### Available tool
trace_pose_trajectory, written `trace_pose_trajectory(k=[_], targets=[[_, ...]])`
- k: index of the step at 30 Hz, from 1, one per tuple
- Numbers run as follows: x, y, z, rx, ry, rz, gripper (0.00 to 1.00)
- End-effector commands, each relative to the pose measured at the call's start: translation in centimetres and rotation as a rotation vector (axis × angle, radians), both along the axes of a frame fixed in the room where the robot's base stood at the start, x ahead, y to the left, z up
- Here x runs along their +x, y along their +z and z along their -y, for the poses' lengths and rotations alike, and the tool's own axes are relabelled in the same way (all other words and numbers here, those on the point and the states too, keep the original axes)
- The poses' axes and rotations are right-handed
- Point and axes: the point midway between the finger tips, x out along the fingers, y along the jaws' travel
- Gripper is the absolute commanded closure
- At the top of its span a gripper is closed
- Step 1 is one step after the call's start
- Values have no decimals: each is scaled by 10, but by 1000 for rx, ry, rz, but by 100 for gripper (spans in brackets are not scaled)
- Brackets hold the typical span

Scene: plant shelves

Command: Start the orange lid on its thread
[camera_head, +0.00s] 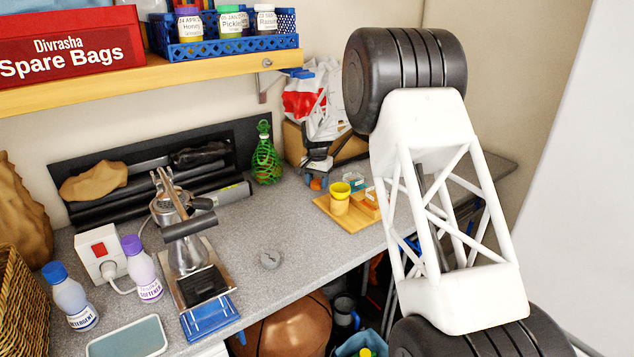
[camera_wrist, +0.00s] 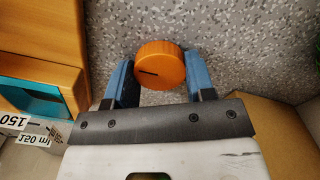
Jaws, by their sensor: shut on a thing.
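The orange lid (camera_wrist: 160,65) is round, with a short dark mark on its face. It sits between the blue fingers of my gripper (camera_wrist: 160,80), which is shut on it. In the head view my gripper (camera_head: 312,181) is small, low over the back of the counter, and the lid shows as an orange spot (camera_head: 316,184). The speckled counter is behind the lid in the wrist view; I cannot tell the gap. No open thread shows under the lid, and I cannot tell which container it belongs to.
A wooden board (camera_head: 326,207) with a yellow cup (camera_head: 340,199) and small teal and orange containers is close by. In the wrist view, a wooden edge (camera_wrist: 40,40) is left and a cardboard box (camera_wrist: 278,130) right. Bottles and a press stand left; the mid-counter is mostly clear.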

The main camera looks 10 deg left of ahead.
Motion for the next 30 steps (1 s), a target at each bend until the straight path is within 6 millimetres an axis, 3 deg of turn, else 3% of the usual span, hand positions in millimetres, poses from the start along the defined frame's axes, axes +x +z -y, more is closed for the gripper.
trace_pose_trajectory(k=[30], targets=[[0,35,0,0,0,0,93]])
